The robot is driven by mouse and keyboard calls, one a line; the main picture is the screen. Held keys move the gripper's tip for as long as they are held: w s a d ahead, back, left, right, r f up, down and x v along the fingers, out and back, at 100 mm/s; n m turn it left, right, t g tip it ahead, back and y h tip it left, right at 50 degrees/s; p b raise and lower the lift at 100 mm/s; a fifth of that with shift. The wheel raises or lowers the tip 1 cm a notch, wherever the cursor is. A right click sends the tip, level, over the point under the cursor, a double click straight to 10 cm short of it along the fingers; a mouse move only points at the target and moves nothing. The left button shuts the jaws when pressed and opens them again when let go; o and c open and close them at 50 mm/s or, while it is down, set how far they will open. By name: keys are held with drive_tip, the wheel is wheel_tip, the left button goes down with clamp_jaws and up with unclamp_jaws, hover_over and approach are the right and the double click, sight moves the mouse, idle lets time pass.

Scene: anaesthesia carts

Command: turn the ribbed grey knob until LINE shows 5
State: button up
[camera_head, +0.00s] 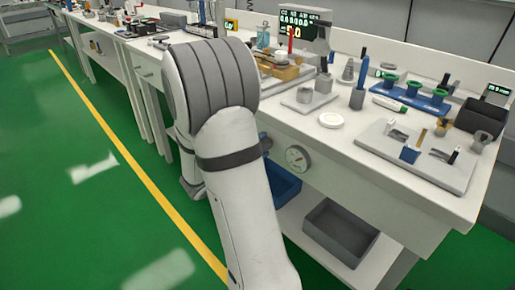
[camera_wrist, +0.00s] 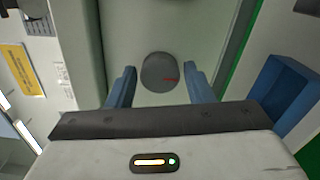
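A round grey knob (camera_wrist: 159,73) with a red mark on its right side shows in the wrist view, on a pale panel; ribs on it cannot be made out. My gripper (camera_wrist: 160,71) is open, with one blue finger on each side of the knob and a visible gap at both sides. How far the fingertips are from the panel is hard to tell.
The white bench (camera_head: 345,140) carries several fixtures, a white disc (camera_head: 331,120) and a grey plate (camera_head: 440,172). A round gauge (camera_head: 297,158) is on its front. A grey bin (camera_head: 340,230) and a blue bin (camera_head: 283,182) are below. The green floor at left is clear.

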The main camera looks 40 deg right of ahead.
drive_tip(key=shift+o, duration=1.1)
drive_tip(key=shift+a, duration=0.2)
drive_tip(key=a+p, duration=0.1)
drive_tip(key=a, duration=0.6)
drive_tip(key=shift+s+a, duration=0.25)
